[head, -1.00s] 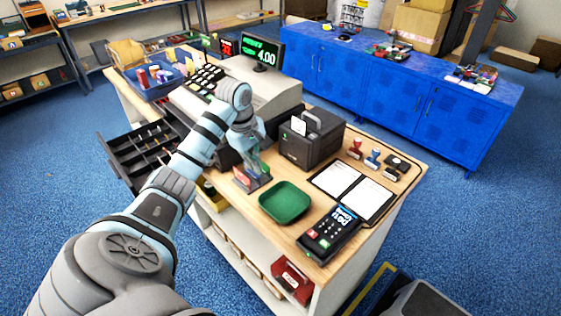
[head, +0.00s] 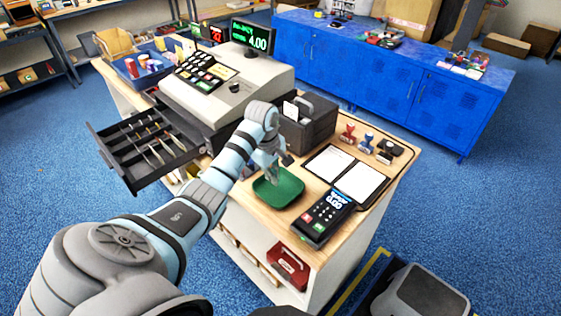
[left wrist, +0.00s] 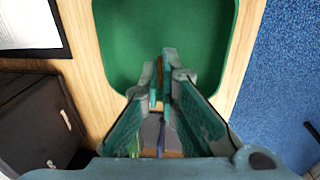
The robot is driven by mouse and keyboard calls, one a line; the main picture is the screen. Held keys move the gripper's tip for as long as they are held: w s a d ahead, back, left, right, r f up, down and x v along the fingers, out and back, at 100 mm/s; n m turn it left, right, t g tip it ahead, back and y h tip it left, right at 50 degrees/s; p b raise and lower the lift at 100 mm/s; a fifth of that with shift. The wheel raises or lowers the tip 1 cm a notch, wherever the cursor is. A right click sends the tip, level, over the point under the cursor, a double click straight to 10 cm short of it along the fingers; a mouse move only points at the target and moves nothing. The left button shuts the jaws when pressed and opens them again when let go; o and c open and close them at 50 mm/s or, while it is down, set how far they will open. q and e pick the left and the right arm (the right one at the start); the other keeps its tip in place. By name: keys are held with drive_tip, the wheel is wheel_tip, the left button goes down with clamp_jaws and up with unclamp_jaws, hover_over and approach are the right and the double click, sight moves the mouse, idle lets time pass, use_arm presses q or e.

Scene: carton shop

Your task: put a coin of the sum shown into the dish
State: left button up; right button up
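In the left wrist view the fingertips (left wrist: 160,72) are close together over the dish (left wrist: 205,30). A thin brown edge, apparently a coin (left wrist: 159,70) seen edge-on, shows between them. Its face and value cannot be read. The register's customer display (head: 249,37) shows 4.00 in green. The open cash drawer (head: 133,177) has several compartments. My right gripper is not in view.
The card terminal (head: 321,216) stands right of the dish, an open folder (head: 362,183) behind it. A black printer (head: 308,122) stands behind my gripper. Stamps (head: 366,142) stand at the back right. The counter's front edge is close to the dish.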

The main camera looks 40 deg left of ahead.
use_arm(q)
drive_tip(key=o, duration=0.5)
idle(0.3)
